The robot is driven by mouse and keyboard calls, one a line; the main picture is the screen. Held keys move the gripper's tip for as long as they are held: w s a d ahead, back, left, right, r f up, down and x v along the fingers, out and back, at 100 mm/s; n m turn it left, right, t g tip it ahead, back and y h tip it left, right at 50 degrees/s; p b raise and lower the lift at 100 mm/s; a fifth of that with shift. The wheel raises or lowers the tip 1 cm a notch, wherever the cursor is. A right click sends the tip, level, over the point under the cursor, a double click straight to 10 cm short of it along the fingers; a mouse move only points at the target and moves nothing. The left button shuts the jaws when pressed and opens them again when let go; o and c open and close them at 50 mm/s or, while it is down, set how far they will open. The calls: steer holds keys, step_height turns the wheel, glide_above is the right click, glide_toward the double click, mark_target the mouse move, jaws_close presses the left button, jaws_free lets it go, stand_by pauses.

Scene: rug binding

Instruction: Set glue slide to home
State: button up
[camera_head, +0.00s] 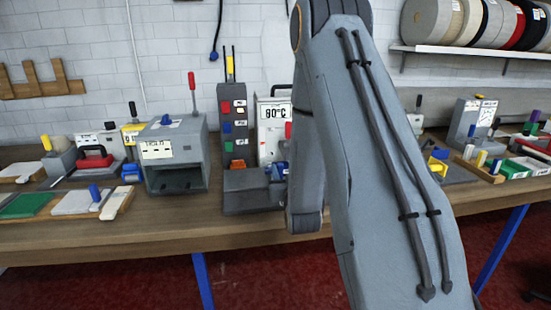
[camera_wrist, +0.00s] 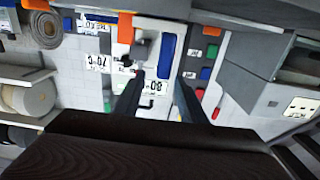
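A blue part (camera_wrist: 166,56) and a grey block (camera_wrist: 142,45) lie beyond the fingertips. I cannot tell which part is the glue slide or its position. My gripper (camera_wrist: 158,82) is open, with its two dark fingers apart and nothing seen between them. My arm hides it in the head view. Whether the fingers touch anything is unclear.
A dark tower with coloured buttons (camera_head: 232,118) and a grey open-fronted box (camera_head: 176,155) stand left of the unit. An orange part (camera_wrist: 125,27) is near the fingers. Wooden trays (camera_head: 28,205) lie at left. Rolls on a shelf (camera_head: 470,48) are at upper right. The bench's front strip (camera_head: 150,235) is clear.

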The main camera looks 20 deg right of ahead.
steer(key=x, duration=0.2)
steer(key=p+x, duration=0.1)
steer(key=x, duration=0.2)
steer(key=p+x, duration=0.1)
steer(key=x, duration=0.2)
steer(key=shift+w+a, duration=0.1)
steer(key=shift+a, duration=0.15)
jaws_close()
